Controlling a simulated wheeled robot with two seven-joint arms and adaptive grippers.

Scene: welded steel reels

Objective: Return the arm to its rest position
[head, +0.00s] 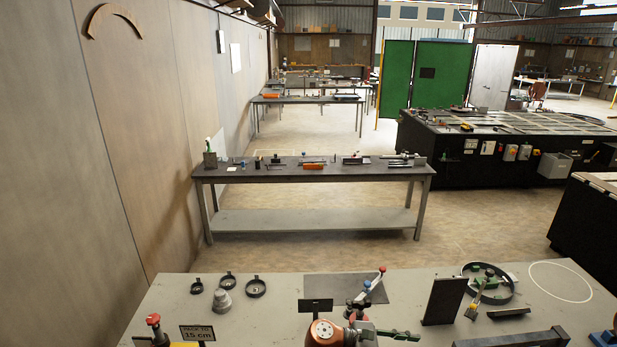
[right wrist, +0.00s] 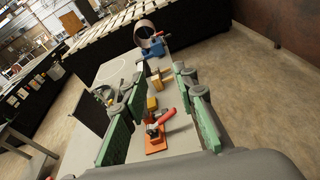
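My right gripper (right wrist: 162,72) shows in the right wrist view with its two green fingers spread apart. No object is held between them. Past the fingers, on the grey bench, lies an orange plate (right wrist: 156,143) carrying a clamp with a red handle (right wrist: 166,117). I cannot tell the exact height of the fingers above the bench. My left gripper is not in view.
A white circle (head: 560,263) marks bare bench. A second table (head: 310,174) stands beyond open floor.

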